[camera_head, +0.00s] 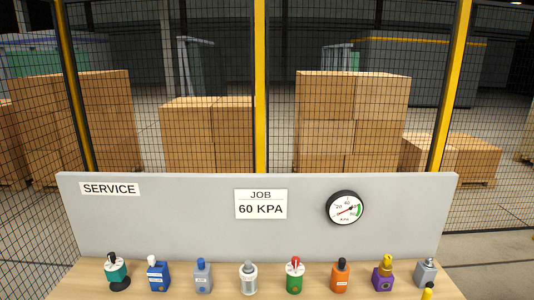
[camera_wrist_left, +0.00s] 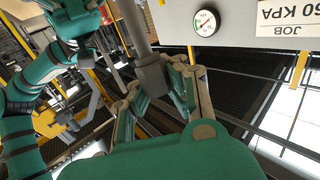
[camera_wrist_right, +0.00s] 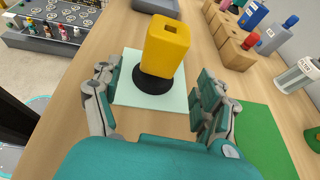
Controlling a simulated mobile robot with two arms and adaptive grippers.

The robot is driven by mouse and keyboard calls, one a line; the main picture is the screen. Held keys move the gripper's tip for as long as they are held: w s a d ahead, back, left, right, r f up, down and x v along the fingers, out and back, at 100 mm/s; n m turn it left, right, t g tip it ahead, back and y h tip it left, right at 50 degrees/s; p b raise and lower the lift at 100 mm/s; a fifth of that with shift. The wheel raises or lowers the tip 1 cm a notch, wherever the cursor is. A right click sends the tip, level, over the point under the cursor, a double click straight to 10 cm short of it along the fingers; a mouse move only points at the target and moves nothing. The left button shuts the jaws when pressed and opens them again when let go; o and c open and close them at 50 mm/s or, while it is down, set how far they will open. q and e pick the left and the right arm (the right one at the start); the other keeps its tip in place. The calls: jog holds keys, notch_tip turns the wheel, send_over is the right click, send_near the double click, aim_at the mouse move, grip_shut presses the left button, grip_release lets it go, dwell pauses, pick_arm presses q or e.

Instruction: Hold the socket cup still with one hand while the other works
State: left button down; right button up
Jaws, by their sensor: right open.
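A yellow block with a square hole in its top (camera_wrist_right: 166,45) stands upright on a round black base, and looks like the socket cup. It sits on a pale square pad (camera_wrist_right: 126,92) in the right wrist view. My right gripper (camera_wrist_right: 155,92) is open, its fingers on either side of the block and apart from it. In the left wrist view my left gripper (camera_wrist_left: 158,78) has its fingertips against both sides of a grey collar with a grey rod (camera_wrist_left: 133,22). It appears shut on this grey tool; the rod's far end is out of view. Neither gripper shows in the head view.
Several coloured fittings, such as a red-topped green one (camera_head: 295,278), line the bench below a grey panel (camera_head: 150,222). The panel carries a "JOB 60 KPA" sign (camera_head: 261,204) and a gauge (camera_head: 344,208). A wooden block rack (camera_wrist_right: 232,45) and green mat (camera_wrist_right: 262,140) are right of the pad.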

jog(key=shift+o, duration=0.4)
jog(key=o, duration=0.4)
